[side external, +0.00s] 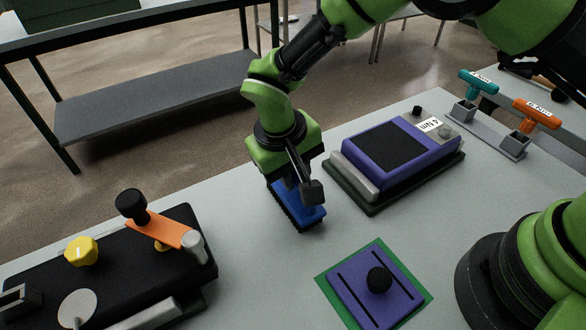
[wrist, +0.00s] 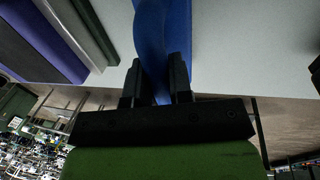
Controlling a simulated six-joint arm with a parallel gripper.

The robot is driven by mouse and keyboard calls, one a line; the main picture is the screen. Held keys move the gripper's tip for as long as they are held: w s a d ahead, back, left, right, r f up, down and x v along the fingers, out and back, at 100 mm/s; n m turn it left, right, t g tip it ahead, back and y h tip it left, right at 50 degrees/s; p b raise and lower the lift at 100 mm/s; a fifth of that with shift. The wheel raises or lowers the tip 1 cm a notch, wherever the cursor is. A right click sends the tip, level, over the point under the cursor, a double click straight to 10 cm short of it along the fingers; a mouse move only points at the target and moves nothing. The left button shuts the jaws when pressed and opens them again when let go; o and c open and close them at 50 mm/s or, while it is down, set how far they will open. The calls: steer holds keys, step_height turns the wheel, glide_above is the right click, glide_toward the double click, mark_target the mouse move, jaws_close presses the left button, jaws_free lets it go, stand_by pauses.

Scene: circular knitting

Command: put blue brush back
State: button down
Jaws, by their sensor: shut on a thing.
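The blue brush (side external: 299,208) has a blue body with dark bristles facing down. My gripper (side external: 304,190) is shut on it, near the far edge of the grey table in the side view. I cannot tell whether the bristles touch the table or hang just above it. In the wrist view, the two dark fingers of my gripper (wrist: 157,88) close on the blue brush's handle (wrist: 152,45). Part of the brush is hidden behind the fingers in the side view.
A purple device (side external: 390,150) on a dark green base stands right of the brush. A purple plate (side external: 375,290) with a black knob lies on a green mat in front. A black machine (side external: 100,260) with an orange crank is at left. Teal and orange T-handled tools (side external: 537,113) stand at right.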

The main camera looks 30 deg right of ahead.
steer(key=c, duration=1)
jaws_free()
steer(key=v, duration=1.1)
step_height(320, 180, up, 8)
steer(key=y, duration=0.2)
glide_above(282, 194)
steer(key=s+d, duration=0.1)
steer(key=d, duration=0.4)
steer(key=s+d+r+m+t+y, duration=0.2)
steer(key=s+d+r+t, duration=0.1)
steer(key=s+d+r, duration=0.3)
steer(key=s+d+t, duration=0.1)
steer(key=s+d, duration=0.1)
steer(key=s, duration=0.1)
steer(key=s+d+m+t, duration=0.1)
steer(key=s+d, duration=0.1)
steer(key=s, duration=0.2)
steer(key=s+d+m+t, duration=0.1)
steer(key=s+d+t, duration=0.1)
steer(key=s+d, duration=0.1)
steer(key=shift+s+r, duration=0.4)
steer(key=shift+s, duration=0.1)
